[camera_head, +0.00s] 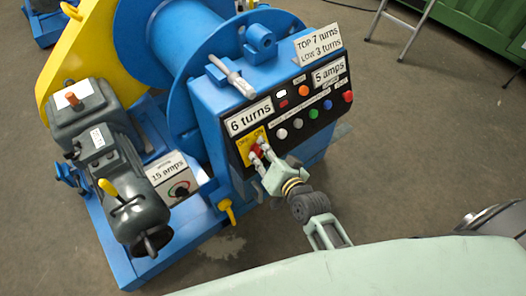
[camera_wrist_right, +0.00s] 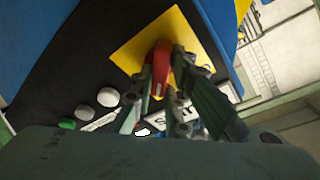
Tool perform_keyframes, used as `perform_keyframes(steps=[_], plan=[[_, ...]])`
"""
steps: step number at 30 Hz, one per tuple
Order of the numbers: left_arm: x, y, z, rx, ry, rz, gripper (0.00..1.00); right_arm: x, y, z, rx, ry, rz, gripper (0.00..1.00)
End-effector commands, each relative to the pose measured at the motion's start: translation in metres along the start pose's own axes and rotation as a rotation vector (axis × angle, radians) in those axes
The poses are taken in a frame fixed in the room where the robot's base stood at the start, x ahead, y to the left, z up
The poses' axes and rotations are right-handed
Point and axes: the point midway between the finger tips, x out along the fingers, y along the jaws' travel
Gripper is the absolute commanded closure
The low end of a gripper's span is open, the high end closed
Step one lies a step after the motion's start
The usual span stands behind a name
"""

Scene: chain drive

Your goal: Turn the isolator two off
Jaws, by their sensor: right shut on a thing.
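The isolator is a red rotary handle (camera_head: 256,152) on a yellow plate (camera_head: 244,149) at the lower left of the black control panel (camera_head: 300,108). My right gripper (camera_head: 260,154) is at the handle with its fingers shut on it. In the right wrist view the red handle (camera_wrist_right: 161,62) sits between the two fingers (camera_wrist_right: 165,88), in front of the yellow plate (camera_wrist_right: 140,45). The fingers hide part of the handle, so its exact angle is hard to tell. My left gripper is not in view.
A row of coloured push buttons (camera_head: 313,114) lies right of the handle. A "6 turns" label (camera_head: 249,117) is just above it. The blue winch drum (camera_head: 195,50) and grey motor (camera_head: 105,150) stand to the left. Open floor (camera_head: 410,150) lies to the right.

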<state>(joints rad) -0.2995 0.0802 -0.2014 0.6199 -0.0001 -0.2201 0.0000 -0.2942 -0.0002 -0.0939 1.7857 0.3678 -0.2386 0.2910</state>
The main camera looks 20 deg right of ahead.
Motion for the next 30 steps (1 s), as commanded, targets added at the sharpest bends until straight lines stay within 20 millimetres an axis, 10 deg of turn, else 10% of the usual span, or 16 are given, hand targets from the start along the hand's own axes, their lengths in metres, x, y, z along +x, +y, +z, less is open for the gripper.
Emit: perform_keyframes(steps=[30], plan=[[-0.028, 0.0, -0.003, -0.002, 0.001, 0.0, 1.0, 0.0, -0.002, -0.001, -0.814, -0.002, -0.183, 1.0]])
